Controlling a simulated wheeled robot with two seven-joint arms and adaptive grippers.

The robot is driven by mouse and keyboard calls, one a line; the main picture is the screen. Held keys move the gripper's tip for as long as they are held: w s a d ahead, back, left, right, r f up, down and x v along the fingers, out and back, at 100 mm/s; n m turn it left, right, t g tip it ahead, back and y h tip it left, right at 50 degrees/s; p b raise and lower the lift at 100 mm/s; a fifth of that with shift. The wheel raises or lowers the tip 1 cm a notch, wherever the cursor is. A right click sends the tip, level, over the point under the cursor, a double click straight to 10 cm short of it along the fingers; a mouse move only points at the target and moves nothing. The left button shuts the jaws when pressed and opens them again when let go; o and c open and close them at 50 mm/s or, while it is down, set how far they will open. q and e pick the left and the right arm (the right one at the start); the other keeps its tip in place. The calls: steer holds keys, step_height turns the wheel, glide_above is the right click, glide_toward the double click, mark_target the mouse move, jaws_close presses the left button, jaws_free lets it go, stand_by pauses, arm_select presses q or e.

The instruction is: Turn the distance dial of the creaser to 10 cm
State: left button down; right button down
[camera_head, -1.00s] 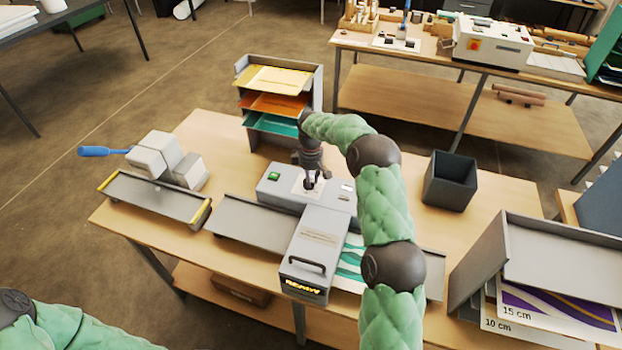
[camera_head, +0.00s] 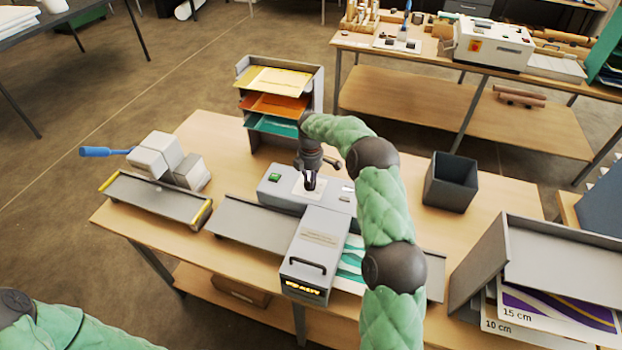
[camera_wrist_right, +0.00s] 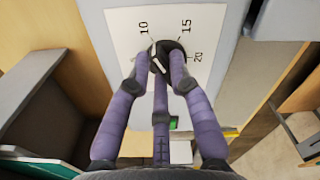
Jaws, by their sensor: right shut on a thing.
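The creaser (camera_head: 320,238) is a grey machine in the middle of the wooden table, with a handle and a lit display on its front end. Its distance dial (camera_wrist_right: 160,62) is a black knob with a white line, on a white scale plate (camera_wrist_right: 122,35) marked 10, 15 and 20. In the right wrist view the line's upper end points up and left, roughly toward the 10 mark. My right gripper (camera_head: 310,184) reaches down from above; the wrist view shows its fingers (camera_wrist_right: 163,64) shut around the dial, partly hiding it. My left gripper is out of view.
A grey tray (camera_head: 155,200) with yellow ends and white blocks stand at the left. A paper rack (camera_head: 318,90) is behind the creaser, a dark bin (camera_head: 450,181) to the right. Sheets labelled 15 cm and 10 cm (camera_head: 497,327) lie at the right front.

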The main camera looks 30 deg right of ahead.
stand_by(0.4)
steer(key=c, duration=1.1)
jaws_free()
step_height(320, 180, up, 12)
steer(key=shift+r, duration=0.1)
